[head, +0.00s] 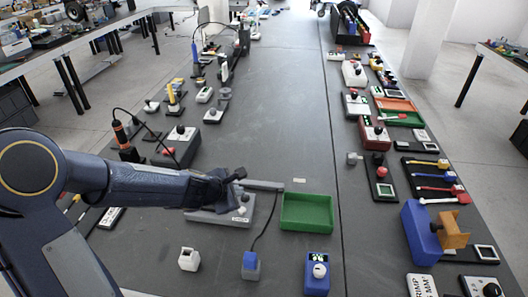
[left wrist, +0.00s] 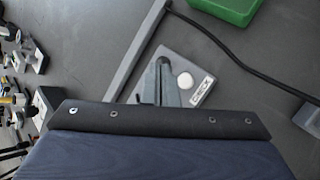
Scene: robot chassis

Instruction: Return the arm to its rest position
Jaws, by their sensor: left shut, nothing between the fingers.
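My left arm (head: 145,186) reaches in from the left in the head view, low over the table. Its gripper (head: 238,175) is shut and empty, above a light grey device with a long bar (head: 212,217). In the left wrist view the shut fingers (left wrist: 163,65) show over the same grey plate (left wrist: 197,62), beside its round white button and a printed label. I cannot tell whether the fingers touch it. My right gripper is not in view.
A green tray (head: 306,212) lies right of the gripper, with a blue box (head: 317,273) in front. A black cable (head: 266,222) runs to a grey-blue block (head: 251,266). Devices line both table sides. The middle of the table (head: 285,110) is clear.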

